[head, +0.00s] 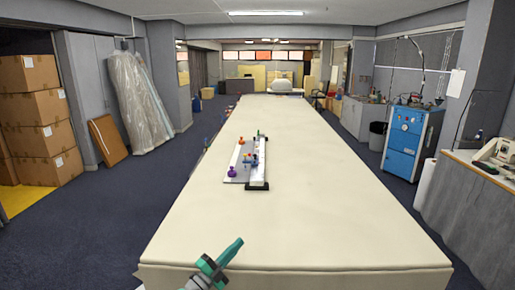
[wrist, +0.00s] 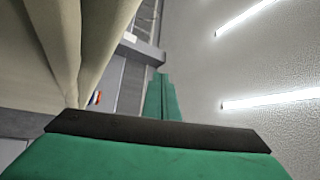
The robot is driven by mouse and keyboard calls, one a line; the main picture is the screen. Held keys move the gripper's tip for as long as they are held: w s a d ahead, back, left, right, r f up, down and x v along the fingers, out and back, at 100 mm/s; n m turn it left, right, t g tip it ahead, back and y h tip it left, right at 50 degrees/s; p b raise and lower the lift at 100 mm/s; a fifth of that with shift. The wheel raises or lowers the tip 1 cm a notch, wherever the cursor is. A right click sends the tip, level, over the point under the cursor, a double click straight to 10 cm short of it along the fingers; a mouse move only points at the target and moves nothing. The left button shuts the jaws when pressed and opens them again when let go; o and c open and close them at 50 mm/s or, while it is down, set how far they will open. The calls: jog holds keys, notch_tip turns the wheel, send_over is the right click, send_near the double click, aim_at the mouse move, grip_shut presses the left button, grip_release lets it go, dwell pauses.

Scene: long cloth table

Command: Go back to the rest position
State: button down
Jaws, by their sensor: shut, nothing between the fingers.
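My gripper (head: 229,253) shows at the bottom of the head view, over the near edge of the cloth table (head: 320,215). Its green fingers are together and hold nothing. In the wrist view the green fingers (wrist: 161,97) point away from the camera, with the table's hanging cloth (wrist: 60,45) at the left and a ceiling with bright lights at the right. The wrist view shows no object at the fingertips.
A white board (head: 240,162) with several small coloured pieces and a dark-ended bar lies mid-table, well beyond my gripper. The near tabletop is clear. Cardboard boxes (head: 38,115) stand left; a blue cabinet (head: 408,135) and a side counter (head: 480,185) stand right.

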jog(key=s+d+f+n+t+y, duration=0.2)
jog(key=s+d+f+n, duration=0.25)
jog(key=s, duration=0.25)
jog(key=s+d+f+n+t+y, duration=0.2)
jog(key=s+d+f+n+t, duration=0.1)
jog(key=s+f, duration=0.35)
jog(key=s+d+f+n+y, duration=0.1)
jog(key=s+f+n+y, duration=0.25)
jog(key=s, duration=0.65)
jog(key=s+d+f+n+y, duration=0.2)
jog(key=s+n+y, duration=0.25)
jog(key=s, duration=0.45)
jog(key=s+a+r+n+g+y, duration=0.1)
jog(key=s+r+n+g, duration=0.1)
jog(key=s, duration=1.3)
jog(key=s+a+r+n+g+y, duration=0.1)
jog(key=s+r+n+g, duration=0.2)
jog(key=s, duration=1.3)
notch_tip(320, 180, up, 3)
jog(key=shift+a+f+n+g+y, duration=0.15)
jog(key=shift+a+n+g+y, duration=0.2)
jog(key=shift+n, duration=0.7)
